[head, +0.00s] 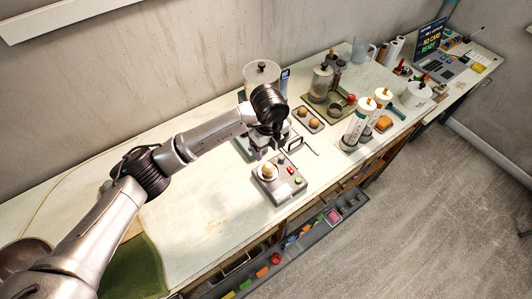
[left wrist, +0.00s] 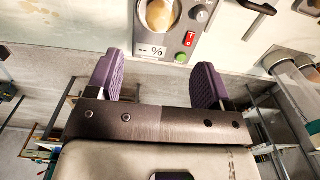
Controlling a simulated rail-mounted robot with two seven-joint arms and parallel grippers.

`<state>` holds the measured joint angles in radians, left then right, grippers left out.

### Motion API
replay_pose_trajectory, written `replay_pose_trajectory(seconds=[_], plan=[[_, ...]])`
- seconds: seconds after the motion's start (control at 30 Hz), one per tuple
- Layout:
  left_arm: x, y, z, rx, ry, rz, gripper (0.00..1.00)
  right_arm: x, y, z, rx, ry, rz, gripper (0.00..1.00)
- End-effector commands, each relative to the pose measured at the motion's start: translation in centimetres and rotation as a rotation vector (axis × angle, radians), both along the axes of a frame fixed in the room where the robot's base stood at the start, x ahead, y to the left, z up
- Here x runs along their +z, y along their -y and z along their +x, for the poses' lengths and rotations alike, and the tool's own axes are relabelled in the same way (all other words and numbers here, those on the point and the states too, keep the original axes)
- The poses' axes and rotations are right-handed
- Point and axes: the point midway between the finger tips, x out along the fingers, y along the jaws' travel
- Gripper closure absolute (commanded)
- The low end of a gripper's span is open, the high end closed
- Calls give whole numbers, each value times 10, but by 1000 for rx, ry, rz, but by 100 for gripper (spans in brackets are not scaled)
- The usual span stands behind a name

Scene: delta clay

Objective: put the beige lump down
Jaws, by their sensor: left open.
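A beige lump (head: 267,171) rests in a round pan on top of a grey weighing device (head: 280,182) with red and green buttons. In the left wrist view the lump (left wrist: 158,15) is cut by the top edge, and the device's display shows a "%" sign. My left gripper (head: 268,150) is just behind the device in the head view. In the left wrist view its two purple fingers (left wrist: 157,80) are wide apart with nothing between them, and the lump is beyond the fingertips. My right gripper is out of view.
A small tray (head: 307,119) with similar beige lumps lies behind the device. White-capped cylinders (head: 357,124) stand to the right, and a lidded pot (head: 262,77) stands behind my arm. A green mat (head: 133,271) lies at lower left. The bench between mat and device is clear.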

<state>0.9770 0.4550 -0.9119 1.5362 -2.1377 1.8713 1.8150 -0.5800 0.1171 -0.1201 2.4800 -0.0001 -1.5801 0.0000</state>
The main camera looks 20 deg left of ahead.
Motion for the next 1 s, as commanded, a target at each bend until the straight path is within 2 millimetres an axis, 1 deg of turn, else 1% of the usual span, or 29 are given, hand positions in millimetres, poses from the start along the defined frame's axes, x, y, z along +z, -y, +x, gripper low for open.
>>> replay_pose_trajectory(seconds=[0.13, 0.37, 0.47, 0.57, 0.6, 0.67, 0.7, 0.77, 0.8, 0.87, 0.9, 0.97, 1.0], plan=[[6, 0, 0, 1, 1, -1, 26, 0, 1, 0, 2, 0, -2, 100], [6, 1, -1, -3, -1, -7, 26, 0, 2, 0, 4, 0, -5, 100], [-1, 16, -6, -47, 0, -78, 26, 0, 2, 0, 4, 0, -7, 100], [-13, 53, -20, -149, 12, -271, 26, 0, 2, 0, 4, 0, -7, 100], [-17, 74, -29, -199, 23, -385, 26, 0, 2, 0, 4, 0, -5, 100], [-17, 107, -45, -269, 53, -585, 26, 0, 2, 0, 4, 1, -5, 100], [-13, 128, -57, -304, 81, -731, 26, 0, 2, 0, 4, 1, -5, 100], [0, 156, -73, -332, 140, -953, 26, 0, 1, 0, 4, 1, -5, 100], [12, 169, -81, -329, 188, -1095, 26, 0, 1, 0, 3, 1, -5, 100], [32, 183, -91, -296, 269, -1297, 26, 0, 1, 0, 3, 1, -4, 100], [46, 186, -96, -253, 331, -1422, 26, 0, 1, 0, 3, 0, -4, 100], [65, 185, -99, -158, 429, -1588, 26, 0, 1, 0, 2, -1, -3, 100], [77, 179, -99, -74, 498, -1684, 26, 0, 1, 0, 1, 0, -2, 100]])
